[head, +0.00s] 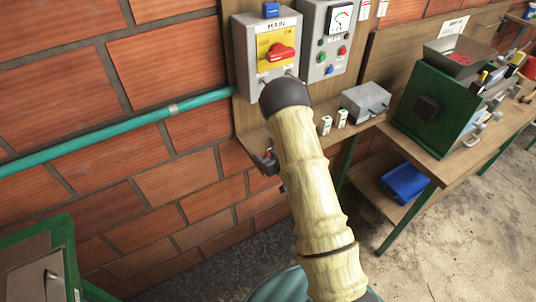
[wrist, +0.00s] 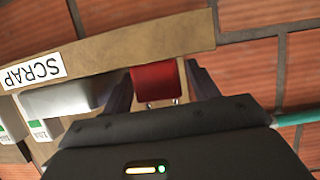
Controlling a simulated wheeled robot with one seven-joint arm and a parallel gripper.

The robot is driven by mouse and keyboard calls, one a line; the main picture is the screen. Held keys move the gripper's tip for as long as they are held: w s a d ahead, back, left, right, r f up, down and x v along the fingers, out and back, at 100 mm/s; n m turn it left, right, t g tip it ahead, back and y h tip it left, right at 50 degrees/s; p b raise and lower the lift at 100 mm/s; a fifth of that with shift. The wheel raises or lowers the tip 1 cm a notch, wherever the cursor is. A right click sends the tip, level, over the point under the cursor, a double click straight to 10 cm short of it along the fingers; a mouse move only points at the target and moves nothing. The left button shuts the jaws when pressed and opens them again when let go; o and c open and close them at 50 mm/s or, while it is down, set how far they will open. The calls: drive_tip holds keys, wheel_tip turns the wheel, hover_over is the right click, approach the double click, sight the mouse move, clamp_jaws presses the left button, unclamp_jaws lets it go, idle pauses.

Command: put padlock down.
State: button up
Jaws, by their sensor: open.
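A red padlock (wrist: 155,84) shows in the wrist view against the edge of the wooden shelf (wrist: 110,45), with two short metal shackle ends showing at its lower edge. My gripper (wrist: 160,72) is open, with one dark finger on each side of the padlock. Gaps show between the fingers and the padlock. Whether the padlock rests fully on the wood cannot be told. In the head view, my gripper (head: 267,161) is partly hidden behind my arm, low in front of the wall board, and the padlock is not visible there.
A MAIN switch box (head: 268,50) with a red handle and a gauge box (head: 325,40) hang above. Small white cartons (head: 326,125) and a grey metal box (head: 365,102) stand right of my arm. A SCRAP label (wrist: 33,71) and a teal pipe (head: 110,125) are nearby.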

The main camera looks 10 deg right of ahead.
drive_tip(key=shift+r, duration=0.15)
drive_tip(key=shift+s+d, duration=0.1)
drive_tip(key=shift+s, duration=0.1)
drive_tip(key=b+v, duration=0.3)
drive_tip(key=v, duration=0.8)
drive_tip(key=shift+s+r, duration=0.2)
drive_tip(key=shift+s, duration=0.1)
drive_tip(key=s+a+r+m+g+h, duration=0.1)
drive_tip(key=s+r+g, duration=0.3)
drive_tip(key=s, duration=0.4)
drive_tip(key=s+a+r+m+g+h, duration=0.2)
drive_tip(key=s+r+g, duration=0.3)
drive_tip(key=s, duration=0.4)
drive_tip(key=shift+s+m+g+h, duration=0.2)
drive_tip(key=shift+m+g+h, duration=0.2)
drive_tip(key=shift+g+h, duration=0.2)
